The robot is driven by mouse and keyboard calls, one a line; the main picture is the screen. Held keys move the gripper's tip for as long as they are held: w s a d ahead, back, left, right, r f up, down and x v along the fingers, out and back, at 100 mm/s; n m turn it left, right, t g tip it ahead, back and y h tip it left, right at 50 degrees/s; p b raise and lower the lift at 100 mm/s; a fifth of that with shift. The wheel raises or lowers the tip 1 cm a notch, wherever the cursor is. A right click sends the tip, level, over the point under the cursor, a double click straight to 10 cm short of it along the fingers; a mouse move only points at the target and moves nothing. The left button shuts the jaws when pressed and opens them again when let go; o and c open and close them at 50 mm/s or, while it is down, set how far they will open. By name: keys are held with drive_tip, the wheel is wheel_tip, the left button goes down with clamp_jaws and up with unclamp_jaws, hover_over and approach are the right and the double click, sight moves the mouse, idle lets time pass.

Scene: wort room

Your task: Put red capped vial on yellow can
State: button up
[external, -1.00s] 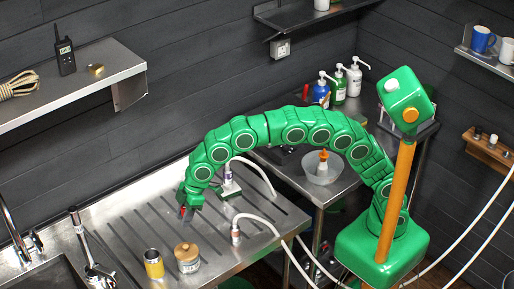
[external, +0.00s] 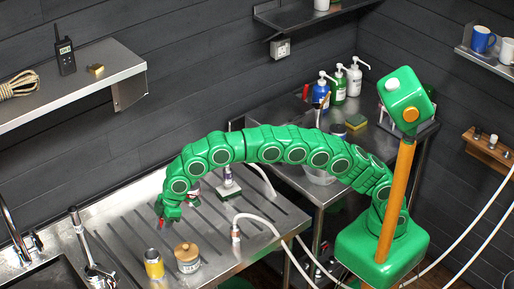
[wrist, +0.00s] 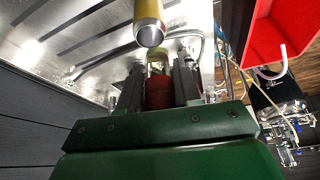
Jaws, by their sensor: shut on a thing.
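My gripper (external: 163,221) is above the metal drainboard, beyond the yellow can. It is shut on the red capped vial (external: 161,224), which shows as a small red bit under the fingers. In the wrist view the vial's red cap (wrist: 159,92) sits between the two fingers of my gripper (wrist: 159,80), and much of the vial is hidden. The yellow can (external: 154,265) stands upright near the drainboard's front, apart from the vial. The can also shows in the wrist view (wrist: 149,24), ahead of the fingers.
A jar with a wooden lid (external: 187,259) stands just right of the can. A faucet (external: 90,255) and sink are to the left. A bottle with a white hose (external: 236,233) and a purple-labelled bottle (external: 228,177) stand farther right. The drainboard's left middle is clear.

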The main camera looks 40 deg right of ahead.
drive_tip(key=a+f, duration=0.1)
hover_over(147, 256)
drive_tip(key=d, duration=0.2)
drive_tip(key=shift+s+a+f, duration=0.1)
drive_tip(key=shift+s+f, duration=0.05)
drive_tip(key=shift+f, duration=1.15)
drive_tip(key=shift+s+f, duration=0.15)
drive_tip(key=shift+f, duration=1.1)
drive_tip(key=shift+a+f, duration=0.1)
drive_tip(key=shift+w+a+f, duration=0.15)
drive_tip(key=shift+a+f, duration=0.05)
drive_tip(key=shift+f, duration=1.55)
drive_tip(key=shift+f, duration=0.1)
drive_tip(key=o, duration=1)
drive_tip(key=shift+o, duration=0.2)
